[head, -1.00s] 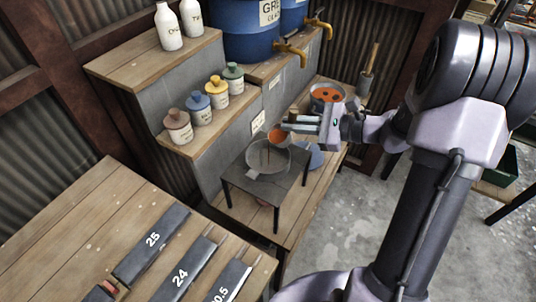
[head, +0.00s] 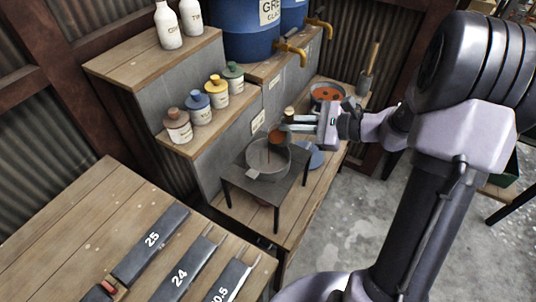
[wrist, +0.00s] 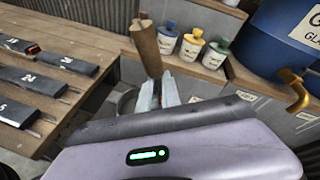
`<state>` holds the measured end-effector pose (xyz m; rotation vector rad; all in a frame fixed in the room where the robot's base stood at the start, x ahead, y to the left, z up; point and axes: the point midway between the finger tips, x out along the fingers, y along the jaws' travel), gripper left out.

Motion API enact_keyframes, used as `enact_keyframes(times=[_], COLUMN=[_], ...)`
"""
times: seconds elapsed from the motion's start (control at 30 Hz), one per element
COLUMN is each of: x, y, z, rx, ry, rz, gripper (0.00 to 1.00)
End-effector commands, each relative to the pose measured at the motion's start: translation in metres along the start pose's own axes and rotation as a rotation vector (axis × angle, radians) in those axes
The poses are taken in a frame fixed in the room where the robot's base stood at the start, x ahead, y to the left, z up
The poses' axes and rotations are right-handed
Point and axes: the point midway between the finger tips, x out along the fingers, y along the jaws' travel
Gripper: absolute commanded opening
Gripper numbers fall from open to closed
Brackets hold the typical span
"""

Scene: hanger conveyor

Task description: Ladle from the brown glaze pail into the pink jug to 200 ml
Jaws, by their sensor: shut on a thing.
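My gripper (head: 302,128) is shut on the wooden handle of a ladle (head: 277,137), whose cup is tilted over a grey bowl-like vessel (head: 283,168). A thin brown streak runs down from the cup into this vessel. The handle (wrist: 146,45) stands up between my fingers in the wrist view, where the cup is hidden. The vessel stands on a small dark table (head: 240,180); its fill level cannot be read. A grey pail (head: 313,97) with orange-brown glaze is behind my gripper. I cannot make out a pink jug.
Several capped jars (head: 200,108) line the left step, with white bottles (head: 167,27) above. Blue barrels (head: 240,30) with brass taps stand behind. A blue round thing (head: 317,157) lies right of the small table. Numbered dark bars (head: 152,240) lie on the front bench.

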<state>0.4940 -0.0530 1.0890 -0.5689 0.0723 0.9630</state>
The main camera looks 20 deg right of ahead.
Motion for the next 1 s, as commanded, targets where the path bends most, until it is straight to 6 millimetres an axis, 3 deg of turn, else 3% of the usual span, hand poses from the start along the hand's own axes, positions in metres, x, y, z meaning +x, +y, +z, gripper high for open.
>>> enact_keyframes(times=[1.0], x=[0.0022], y=[0.0029], z=[0.0038], rx=[-0.053], ry=[0.035], rz=[-0.002], gripper=[0.0])
